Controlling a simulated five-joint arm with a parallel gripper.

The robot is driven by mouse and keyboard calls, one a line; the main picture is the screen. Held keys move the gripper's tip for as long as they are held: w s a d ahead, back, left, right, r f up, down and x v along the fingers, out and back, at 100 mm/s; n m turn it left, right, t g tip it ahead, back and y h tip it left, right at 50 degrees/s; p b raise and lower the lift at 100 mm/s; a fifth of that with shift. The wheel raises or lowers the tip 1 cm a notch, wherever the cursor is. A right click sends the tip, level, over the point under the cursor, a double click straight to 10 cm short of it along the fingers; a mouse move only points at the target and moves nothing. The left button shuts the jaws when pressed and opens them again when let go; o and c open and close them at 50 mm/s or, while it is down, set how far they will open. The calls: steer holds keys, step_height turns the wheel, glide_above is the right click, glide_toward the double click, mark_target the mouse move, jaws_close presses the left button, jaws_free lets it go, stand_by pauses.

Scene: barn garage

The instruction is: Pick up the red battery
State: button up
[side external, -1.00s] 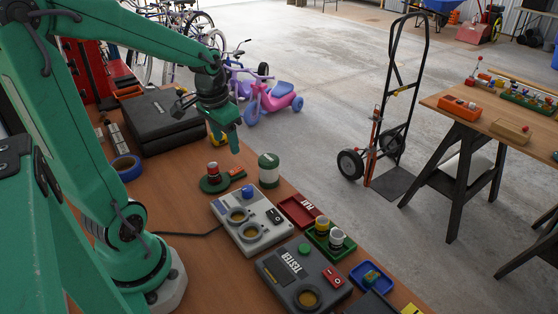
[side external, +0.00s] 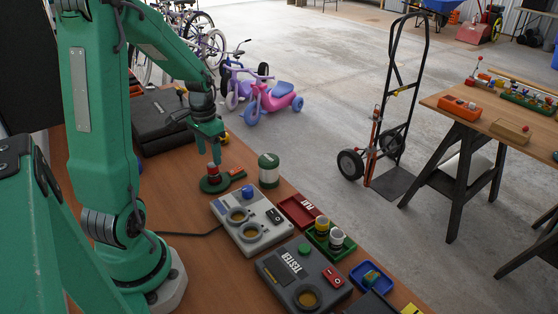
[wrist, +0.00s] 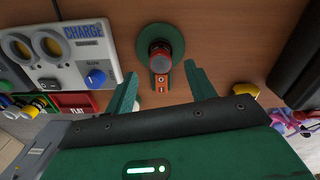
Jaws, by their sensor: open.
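The red battery (side external: 212,172) stands upright on a round green base (side external: 212,186) on the wooden bench. In the wrist view the red battery (wrist: 160,57) is seen from above, with the green base (wrist: 172,34) around it. The base has an orange-red tab (side external: 237,172) on one side. My gripper (side external: 214,158) points down just above the battery, close to its top. In the wrist view my gripper (wrist: 160,78) is open, with one finger either side of the battery's line. Nothing is between the fingers, and I cannot tell whether a finger touches the battery.
A green-and-white canister (side external: 268,170) stands right of the base. The grey charger (side external: 262,238), dark tester (side external: 278,268), red tray (side external: 300,211), green tray (side external: 322,243) and blue tray (side external: 356,277) lie nearer. A black case (side external: 160,120) sits behind.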

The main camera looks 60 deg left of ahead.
mark_target(212, 165)
steer(key=shift+f, duration=0.7)
steer(key=shift+w+f, duration=0.1)
steer(key=shift+f, duration=2.45)
steer(key=shift+c, duration=0.2)
steer(key=c, duration=1.1)
